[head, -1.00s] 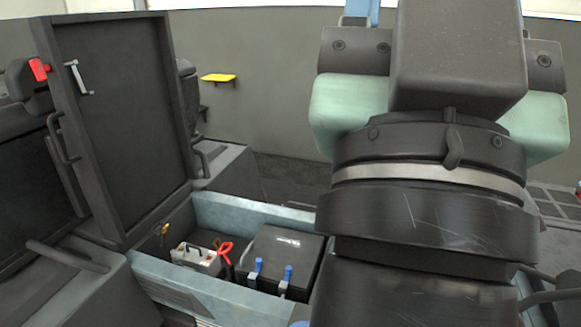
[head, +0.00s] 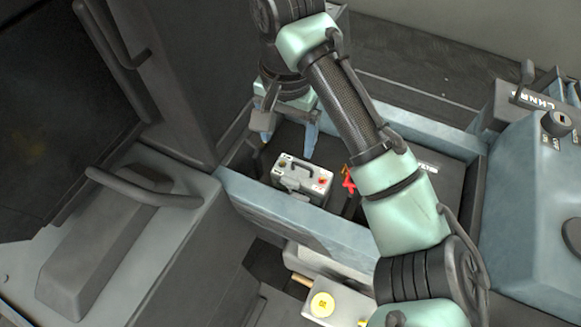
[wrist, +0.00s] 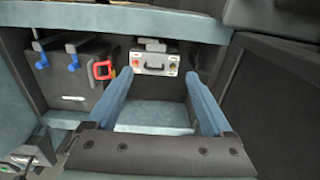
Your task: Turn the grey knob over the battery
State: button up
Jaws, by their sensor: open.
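The battery (head: 309,180) is a small pale box with a dark handle and a red terminal, low in the open blue-grey compartment. It also shows in the wrist view (wrist: 153,65), just beyond my fingertips and between them. My gripper (head: 288,148) is open and empty, its two blue fingers pointing down into the compartment behind the battery; they also show in the wrist view (wrist: 158,75). I cannot make out a grey knob over the battery in either view; my gripper and wrist cover part of that area in the head view.
The compartment's front wall (head: 290,222) and the dark raised lid (head: 165,70) bound the space. A console with a black dial (head: 557,122) stands at right.

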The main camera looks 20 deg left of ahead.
aim_at(289, 182)
jog(key=f, duration=0.4)
jog(key=f+b, duration=0.1)
jog(key=f, duration=0.3)
jog(key=f+b, duration=0.1)
jog(key=f, duration=0.4)
jog(key=shift+s+d, duration=0.2)
jog(key=shift+d, duration=0.1)
grip_shut()
